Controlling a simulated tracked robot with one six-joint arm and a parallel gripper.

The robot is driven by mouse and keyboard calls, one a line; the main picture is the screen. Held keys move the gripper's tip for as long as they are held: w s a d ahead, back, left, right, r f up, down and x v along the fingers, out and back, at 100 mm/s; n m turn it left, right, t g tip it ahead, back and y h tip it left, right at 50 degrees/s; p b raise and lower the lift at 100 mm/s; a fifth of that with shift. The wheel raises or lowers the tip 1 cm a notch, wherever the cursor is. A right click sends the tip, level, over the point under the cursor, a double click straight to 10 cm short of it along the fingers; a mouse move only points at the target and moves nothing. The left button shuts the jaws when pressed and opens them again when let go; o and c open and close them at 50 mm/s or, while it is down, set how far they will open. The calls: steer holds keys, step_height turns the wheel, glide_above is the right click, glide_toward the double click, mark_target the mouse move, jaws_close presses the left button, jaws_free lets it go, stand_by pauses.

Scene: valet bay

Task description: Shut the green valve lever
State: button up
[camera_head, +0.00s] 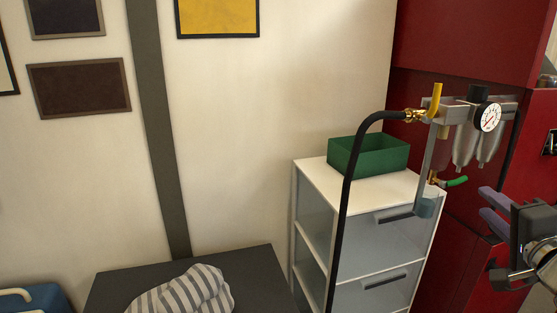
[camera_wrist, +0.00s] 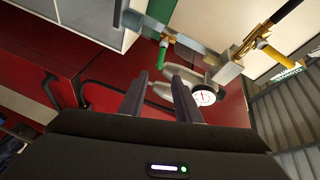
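The green valve lever (camera_head: 457,181) sticks out to the right, nearly level, from a small brass valve low on the air-filter unit, beside the white cabinet. In the wrist view the green lever (camera_wrist: 162,54) hangs from its brass fitting just ahead of the fingertips, roughly in line with the gap between them. My gripper (camera_head: 482,201) is open and empty, to the right of and slightly below the lever, apart from it. Both dark fingers of my gripper (camera_wrist: 161,75) show with a clear gap. The lever looks unhidden in both views.
A yellow lever (camera_head: 436,100) stands upright near the black hose (camera_head: 350,170). A pressure gauge (camera_head: 488,117) and metal bowls (camera_head: 464,149) hang above the green lever. A green bin (camera_head: 368,154) sits on the white cabinet (camera_head: 312,172). Red cabinets (camera_head: 455,40) stand behind.

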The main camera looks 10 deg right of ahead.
mark_target(459, 181)
steer(key=x, duration=1.4)
steer(key=shift+a, duration=0.15)
jaws_close()
stand_by(0.4)
steer(key=shift+f, duration=0.1)
